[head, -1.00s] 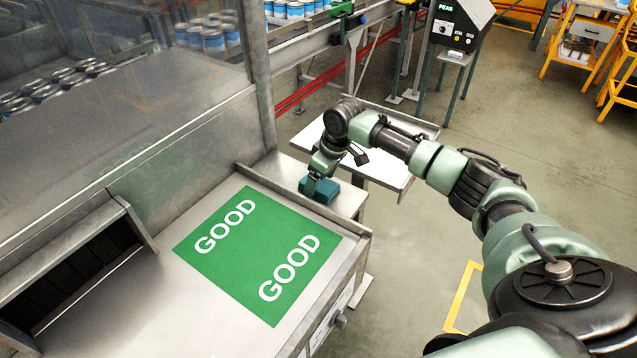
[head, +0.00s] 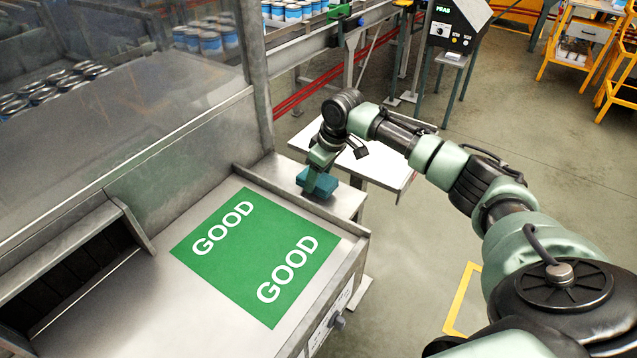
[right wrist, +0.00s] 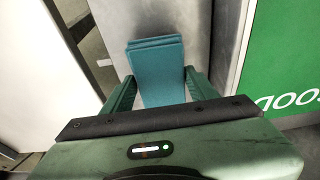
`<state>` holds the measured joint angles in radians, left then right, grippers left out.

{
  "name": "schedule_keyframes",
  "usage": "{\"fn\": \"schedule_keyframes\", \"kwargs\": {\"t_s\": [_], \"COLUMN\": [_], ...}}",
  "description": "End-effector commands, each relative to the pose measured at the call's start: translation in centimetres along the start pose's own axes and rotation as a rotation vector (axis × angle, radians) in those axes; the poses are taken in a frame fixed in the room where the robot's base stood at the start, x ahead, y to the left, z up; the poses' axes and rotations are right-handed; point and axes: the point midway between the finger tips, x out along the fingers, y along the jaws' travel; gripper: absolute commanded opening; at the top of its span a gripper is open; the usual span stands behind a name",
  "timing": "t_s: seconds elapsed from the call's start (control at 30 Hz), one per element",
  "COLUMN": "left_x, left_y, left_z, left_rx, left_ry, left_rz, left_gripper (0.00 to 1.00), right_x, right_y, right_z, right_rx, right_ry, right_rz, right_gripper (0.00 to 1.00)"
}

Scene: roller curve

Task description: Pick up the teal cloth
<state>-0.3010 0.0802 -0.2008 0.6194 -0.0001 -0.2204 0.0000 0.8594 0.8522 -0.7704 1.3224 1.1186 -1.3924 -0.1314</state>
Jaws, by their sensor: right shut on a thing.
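The teal cloth (head: 322,186) is a folded block at the far right end of the metal counter, just beyond the green GOOD mat (head: 258,250). My right gripper (head: 315,181) reaches down from above and is shut on it. In the right wrist view the cloth (right wrist: 157,65) shows as folded layers between the two green fingers. It appears slightly raised and tilted, but its underside is hidden, so I cannot tell how far it is off the metal. My left gripper is not in view.
A clear panel (head: 150,130) and a metal post (head: 254,70) stand left of the cloth. A white side table (head: 375,165) is behind my right arm. A dark chute opening (head: 70,270) is at the left. Cans stand on a conveyor at the back.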

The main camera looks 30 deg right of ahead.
Motion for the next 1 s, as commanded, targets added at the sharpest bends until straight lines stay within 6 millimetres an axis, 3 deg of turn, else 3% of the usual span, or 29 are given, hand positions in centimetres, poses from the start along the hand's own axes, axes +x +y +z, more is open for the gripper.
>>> {"fn": "schedule_keyframes", "kwargs": {"t_s": [0.4,0.6,0.8,1.0], "left_x": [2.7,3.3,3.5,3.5], "left_y": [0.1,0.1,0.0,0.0], "left_z": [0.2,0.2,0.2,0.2], "left_rx": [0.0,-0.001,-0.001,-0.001], "left_ry": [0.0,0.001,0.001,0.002], "left_rz": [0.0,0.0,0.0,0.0], "left_gripper": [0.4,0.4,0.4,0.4], "right_x": [-10.8,-14.8,-16.7,-17.1], "right_y": [0.0,0.0,0.0,0.0], "right_z": [-3.2,-4.2,-4.7,-4.7], "right_rx": [0.0,0.001,0.001,0.001], "right_ry": [0.008,0.004,0.002,0.0], "right_rz": [0.002,0.001,0.0,0.0], "right_gripper": [0.19,0.19,0.19,0.19]}}
